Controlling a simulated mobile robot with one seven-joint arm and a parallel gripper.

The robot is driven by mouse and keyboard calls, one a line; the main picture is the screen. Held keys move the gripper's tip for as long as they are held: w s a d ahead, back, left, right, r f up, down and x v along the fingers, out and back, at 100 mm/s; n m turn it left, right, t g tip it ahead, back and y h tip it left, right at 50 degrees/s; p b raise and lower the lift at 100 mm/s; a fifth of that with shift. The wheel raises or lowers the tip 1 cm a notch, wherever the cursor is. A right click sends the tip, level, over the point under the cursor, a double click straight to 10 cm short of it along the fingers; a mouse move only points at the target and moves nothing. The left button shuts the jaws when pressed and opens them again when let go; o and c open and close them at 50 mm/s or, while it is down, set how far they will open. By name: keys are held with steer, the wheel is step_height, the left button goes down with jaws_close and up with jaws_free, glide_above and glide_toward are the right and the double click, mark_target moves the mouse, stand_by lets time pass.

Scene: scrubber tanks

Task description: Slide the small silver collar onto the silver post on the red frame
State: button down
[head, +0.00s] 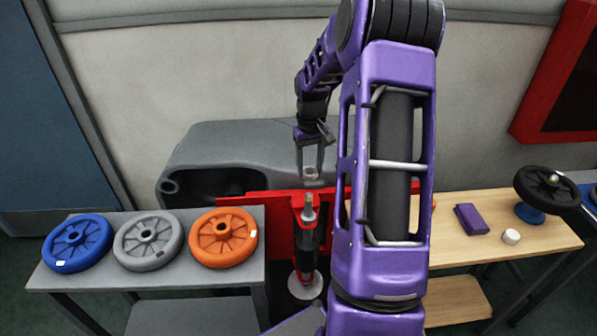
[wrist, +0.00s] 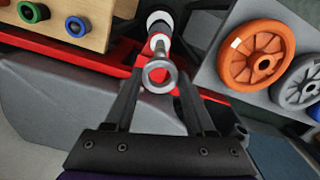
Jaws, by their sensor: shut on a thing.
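The small silver collar (head: 311,175) is held between the fingertips of my gripper (head: 310,160), which is shut on it. In the wrist view, the collar (wrist: 148,75) is a ring between the fingers of my gripper (wrist: 161,76). The silver post (head: 308,207) stands upright on the red frame (head: 258,204), below the collar in the head view, with a gap between them. In the wrist view, the post (wrist: 161,48) shows just beyond the collar's rim, not through its hole. The red frame (wrist: 100,60) runs behind it.
A grey table (head: 150,285) at left bears a blue wheel (head: 78,243), a grey wheel (head: 148,241) and an orange wheel (head: 223,238). A wooden table (head: 480,250) at right holds a purple block (head: 469,219), a white round piece (head: 511,237) and a black wheel (head: 535,190). A grey tank (head: 240,140) stands behind.

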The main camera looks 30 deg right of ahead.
mark_target(309, 194)
steer(key=shift+f+b, duration=1.35)
steer(key=shift+f, duration=1.45)
steer(key=shift+f, duration=0.55)
steer(key=shift+a+f+b, duration=0.1)
steer(key=shift+f+b, duration=0.35)
steer(key=shift+b, duration=0.05)
steer(key=shift+f, duration=0.1)
steer(key=shift+f+b, duration=0.55)
steer(key=shift+f, duration=0.25)
steer(key=shift+c, duration=0.8)
jaws_free()
